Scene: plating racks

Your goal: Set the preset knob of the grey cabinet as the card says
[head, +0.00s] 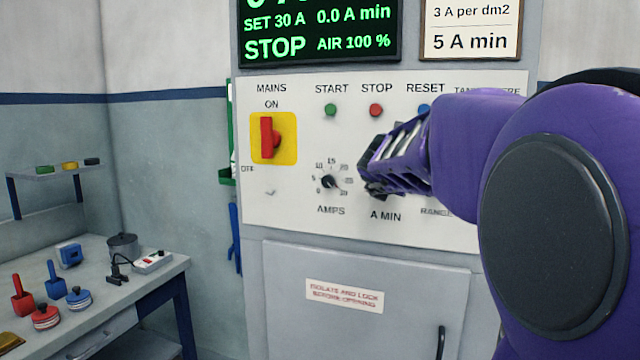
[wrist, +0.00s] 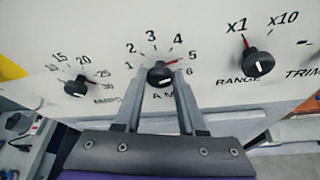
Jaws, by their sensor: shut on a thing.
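The grey cabinet (head: 255,210) carries a white panel with an A MIN knob (wrist: 158,75), black and marked 1 to 6. In the wrist view a red line beside this knob lies near the 5; the fingers partly hide the scale. My gripper (wrist: 160,80) is shut on the knob, one finger on each side. In the head view my gripper (head: 370,182) covers the knob. The card (head: 470,28) at the top right reads "3 A per dm2" and "5 A min". The display (head: 318,35) reads SET 30 A, 0.0 A min, STOP, AIR 100 %.
The AMPS knob (wrist: 75,87) is left of my gripper and the RANGE knob (wrist: 258,64), its red line near x1, is right. Above are the red mains switch (head: 267,136) and start (head: 331,110) and stop (head: 376,110) buttons. A bench (head: 160,280) with small items stands left.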

